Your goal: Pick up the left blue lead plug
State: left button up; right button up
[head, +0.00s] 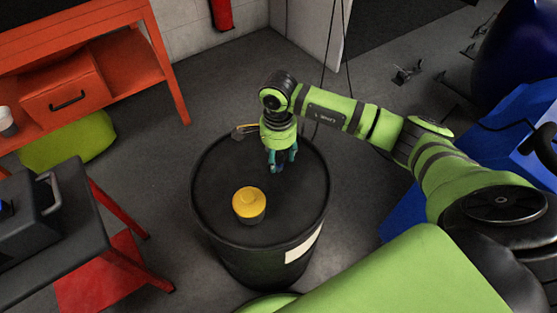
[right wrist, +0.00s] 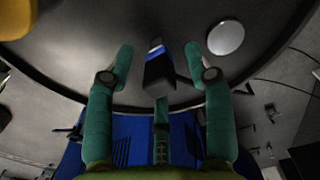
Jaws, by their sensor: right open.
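A dark plug with a blue band (right wrist: 157,67) shows in the right wrist view, between the fingers of my right gripper (right wrist: 158,54). It stands out over the dark barrel top, with visible gaps to both side fingers. The right gripper is open and points down. In the head view, my right gripper (head: 279,164) is over the far right part of the black barrel (head: 215,165). There the plug is mostly hidden by the fingers. I cannot tell whether a second plug is present. My left gripper is not in view.
A yellow-lidded container (head: 249,203) stands on the barrel. A round silver disc (right wrist: 226,37) lies on the barrel top, near the plug. A small tan item (head: 243,130) sits at the barrel's far rim. An orange shelf (head: 135,60) and a dark table (head: 60,235) stand left.

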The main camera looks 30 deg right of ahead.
aim_at(279, 163)
notch_tip(279, 163, down, 4)
jog(key=shift+r, duration=0.25)
jog(key=shift+c, duration=0.4)
grip_shut()
